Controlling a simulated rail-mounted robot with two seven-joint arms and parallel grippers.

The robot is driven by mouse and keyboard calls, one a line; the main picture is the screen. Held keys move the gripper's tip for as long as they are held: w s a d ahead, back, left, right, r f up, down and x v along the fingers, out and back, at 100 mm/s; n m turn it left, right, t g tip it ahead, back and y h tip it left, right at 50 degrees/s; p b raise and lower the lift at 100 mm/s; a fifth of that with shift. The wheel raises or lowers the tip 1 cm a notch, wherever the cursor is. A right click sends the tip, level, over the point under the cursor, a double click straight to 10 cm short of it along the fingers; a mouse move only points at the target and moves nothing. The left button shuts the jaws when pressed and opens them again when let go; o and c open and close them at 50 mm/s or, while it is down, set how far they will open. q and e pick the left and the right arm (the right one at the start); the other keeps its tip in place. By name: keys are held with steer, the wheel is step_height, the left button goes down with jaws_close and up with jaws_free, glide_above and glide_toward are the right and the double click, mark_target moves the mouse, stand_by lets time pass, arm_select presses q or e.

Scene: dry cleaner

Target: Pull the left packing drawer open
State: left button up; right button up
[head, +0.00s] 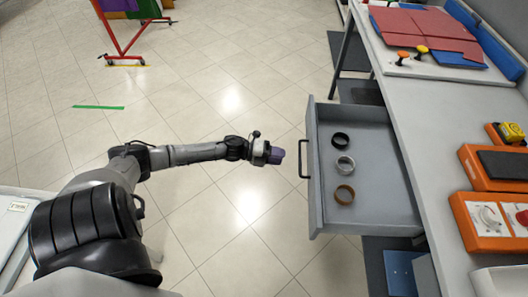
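The grey packing drawer (385,190) stands pulled out from under the worktable, its inside open to view. Its dark bar handle (304,159) is on the front panel, facing left. Three rings or rolls lie inside along the front: a black one (340,140), a silver one (345,164) and a brown one (345,194). My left gripper (277,155) points at the handle from the left, with a small gap of floor between them. Its fingers are too small and dark to tell open from shut. My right gripper is out of view.
The grey worktable (425,115) runs along the right. It carries red and blue folded pieces (430,32) and orange devices (492,218). A blue panel (400,272) is below the drawer. A red wheeled rack (122,48) stands at the back left.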

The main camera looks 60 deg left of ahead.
arm_select(q)
steer(key=shift+p+v, duration=0.45)
steer(key=shift+v, duration=2.25)
